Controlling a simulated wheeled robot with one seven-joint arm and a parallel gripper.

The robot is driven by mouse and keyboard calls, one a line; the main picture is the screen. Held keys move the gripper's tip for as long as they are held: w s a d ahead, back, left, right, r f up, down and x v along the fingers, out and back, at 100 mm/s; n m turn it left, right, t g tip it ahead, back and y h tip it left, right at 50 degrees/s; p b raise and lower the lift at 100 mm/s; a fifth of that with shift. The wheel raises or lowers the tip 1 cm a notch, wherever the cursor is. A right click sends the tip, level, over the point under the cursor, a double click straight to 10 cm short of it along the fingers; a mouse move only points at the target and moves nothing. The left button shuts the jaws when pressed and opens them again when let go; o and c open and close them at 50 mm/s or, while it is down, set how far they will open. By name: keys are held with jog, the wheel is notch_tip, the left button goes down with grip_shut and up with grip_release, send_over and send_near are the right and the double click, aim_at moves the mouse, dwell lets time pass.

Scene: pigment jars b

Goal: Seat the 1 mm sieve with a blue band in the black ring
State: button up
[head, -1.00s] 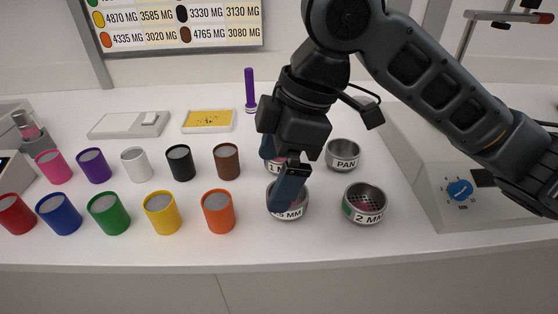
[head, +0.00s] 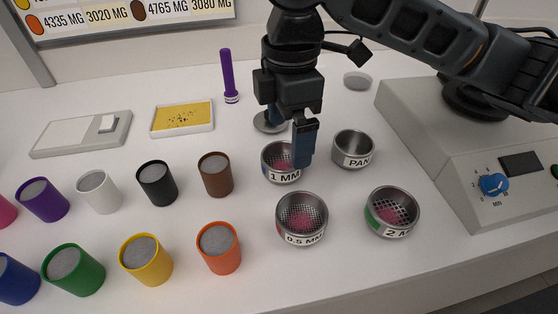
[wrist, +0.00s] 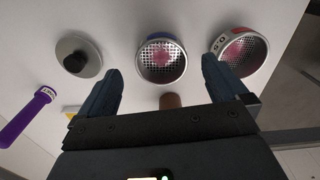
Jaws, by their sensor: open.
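The 1 mm sieve (head: 279,174) stands upright on the table, a steel cup with a white label and a blue band. In the wrist view the sieve (wrist: 161,62) shows its perforated mesh with pink powder, ahead of and between my fingertips. My gripper (head: 290,132) is open and empty, pointing down. One finger hides part of the sieve's right side in the head view; contact cannot be told. The black ring (head: 474,99) sits on the grey machine at right, partly hidden by my arm.
The 0.5 mm sieve (head: 302,218), 2 mm sieve (head: 391,212) and pan (head: 353,149) stand close around. A knobbed lid (wrist: 79,56) lies near my gripper. Coloured jars, including brown (head: 215,175) and orange (head: 219,247), fill the left.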

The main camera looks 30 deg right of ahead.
aim_at(286, 166)
jog(key=shift+a+f, duration=0.2)
jog(key=shift+f, duration=2.55)
jog(key=shift+c, duration=0.5)
jog(key=c, duration=0.9)
